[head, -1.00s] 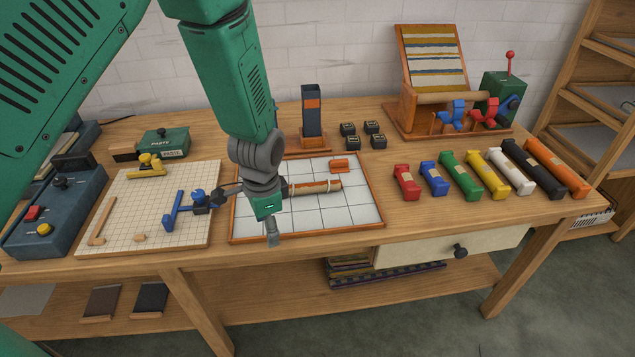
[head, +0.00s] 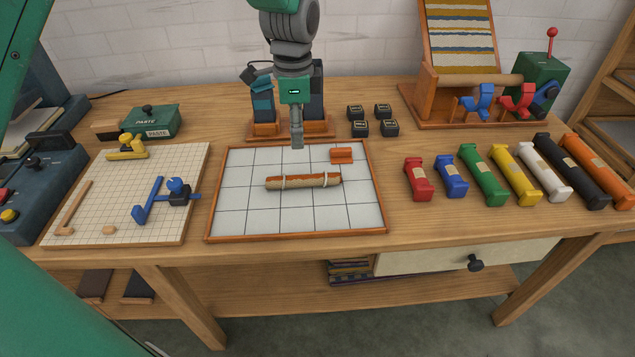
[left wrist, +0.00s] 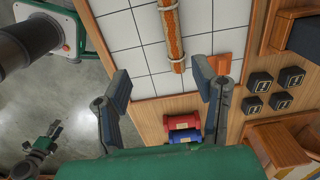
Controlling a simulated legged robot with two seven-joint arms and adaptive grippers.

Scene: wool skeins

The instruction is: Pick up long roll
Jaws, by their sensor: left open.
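The long roll (head: 303,181) is brown-orange, tied with pale cord near both ends. It lies on the white gridded board (head: 240,205) with an orange rim. My left gripper (head: 297,142) hangs pointing down above the board's back part, apart from the roll. In the left wrist view its two fingers (left wrist: 160,78) are spread and empty. The roll (left wrist: 171,35) shows beyond them, between their lines, its upper end cut off by the frame. A green and grey part at that view's lower left looks like my right gripper (left wrist: 45,144); its jaws are too small to read.
A short orange block (head: 342,155) lies behind the roll's right end. Black cubes (head: 371,120) and a dark upright stand (head: 317,95) are behind the board. Coloured skeins (head: 485,174) lie to the right, a pegged grid board (head: 105,205) to the left.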

